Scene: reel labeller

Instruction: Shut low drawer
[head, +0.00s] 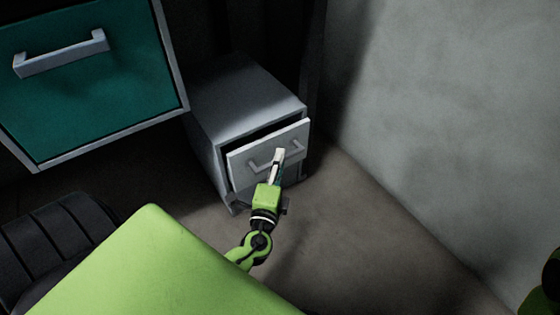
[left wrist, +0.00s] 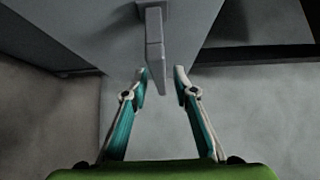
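The low drawer (head: 240,168) is in a small grey cabinet (head: 240,100) in the head view. It stands partly open, with a dark gap above its front. Its bar handle (head: 255,165) is partly covered by my left gripper (head: 278,156). In the left wrist view, the handle (left wrist: 155,45) reaches between the fingertips of my left gripper (left wrist: 160,80). The fingers are apart, with gaps beside the handle, and do not look closed on it. The drawer front (left wrist: 85,30) fills the upper left there. My right gripper is not in view.
A larger green-fronted drawer (head: 85,85) with a grey handle (head: 62,52) is at the upper left. A grey wall (head: 450,120) stands to the right. The floor (head: 350,240) in front of the small cabinet is clear.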

